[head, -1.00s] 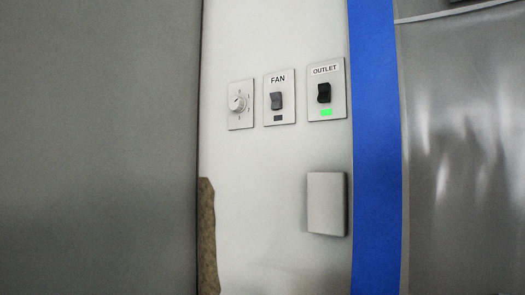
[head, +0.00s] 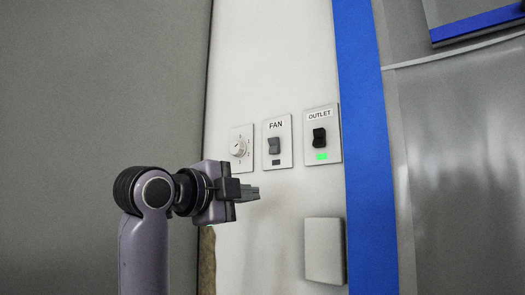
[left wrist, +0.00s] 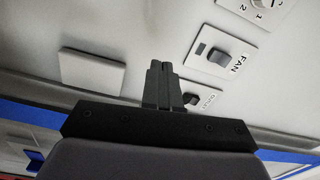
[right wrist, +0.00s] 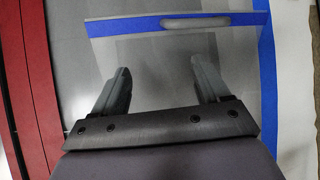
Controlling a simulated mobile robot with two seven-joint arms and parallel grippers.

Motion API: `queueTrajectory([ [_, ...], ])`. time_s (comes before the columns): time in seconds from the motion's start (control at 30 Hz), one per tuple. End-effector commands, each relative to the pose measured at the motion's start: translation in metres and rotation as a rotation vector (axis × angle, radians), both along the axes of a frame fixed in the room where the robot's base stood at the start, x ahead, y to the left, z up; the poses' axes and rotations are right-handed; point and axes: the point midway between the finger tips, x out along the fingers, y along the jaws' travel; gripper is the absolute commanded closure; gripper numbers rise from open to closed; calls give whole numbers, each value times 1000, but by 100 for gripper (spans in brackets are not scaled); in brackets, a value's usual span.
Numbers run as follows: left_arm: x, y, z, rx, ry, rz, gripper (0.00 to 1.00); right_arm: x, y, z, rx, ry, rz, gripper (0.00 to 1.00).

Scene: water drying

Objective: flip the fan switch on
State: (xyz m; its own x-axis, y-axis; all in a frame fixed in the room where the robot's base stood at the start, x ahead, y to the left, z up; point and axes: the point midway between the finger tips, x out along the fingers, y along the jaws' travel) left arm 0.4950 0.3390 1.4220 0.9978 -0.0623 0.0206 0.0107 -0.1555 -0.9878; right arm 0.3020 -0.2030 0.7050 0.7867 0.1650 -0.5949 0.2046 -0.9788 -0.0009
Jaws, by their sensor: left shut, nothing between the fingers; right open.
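The fan switch (head: 274,145) is a grey rocker on a white plate labelled FAN, with a dark, unlit indicator below it. It also shows in the left wrist view (left wrist: 220,58). My left gripper (head: 256,192) is shut and empty, below and left of the fan plate and apart from the switch. In the left wrist view its fingers (left wrist: 160,68) are together, pointing at the wall left of the fan switch. My right gripper (right wrist: 160,78) is open and empty, and faces a grey panel with blue trim.
The black outlet switch (head: 319,137), with a lit green indicator, is right of the fan plate. A round dial (head: 239,147) is on its left. A blank white cover (head: 324,250) sits below. A blue strip (head: 365,150) runs down the wall's right side.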

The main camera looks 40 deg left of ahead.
Motion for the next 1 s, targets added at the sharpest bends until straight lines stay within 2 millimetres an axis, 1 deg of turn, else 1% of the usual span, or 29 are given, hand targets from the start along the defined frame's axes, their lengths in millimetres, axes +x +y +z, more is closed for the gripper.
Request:
queueTrajectory([
  [0.03,-12,4,19,23,-34,1,100,0,0,0,0,0,0,25],
  [0.1,-26,7,40,56,-72,-1,100,0,0,0,0,0,0,25],
  [0.2,-44,12,62,94,-112,-1,100,0,0,0,0,0,0,25],
  [0.3,-57,15,78,122,-142,-1,100,0,0,0,0,0,0,25],
  [0.43,-66,17,87,140,-161,0,100,0,0,0,0,0,0,25],
  [0.77,-67,17,89,144,-165,0,100,0,0,0,0,1,0,25],
  [0.87,-65,17,89,143,-164,-1,100,0,0,1,0,1,0,25],
  [1.0,-52,15,92,141,-161,-4,100,0,0,6,0,1,0,25],
])
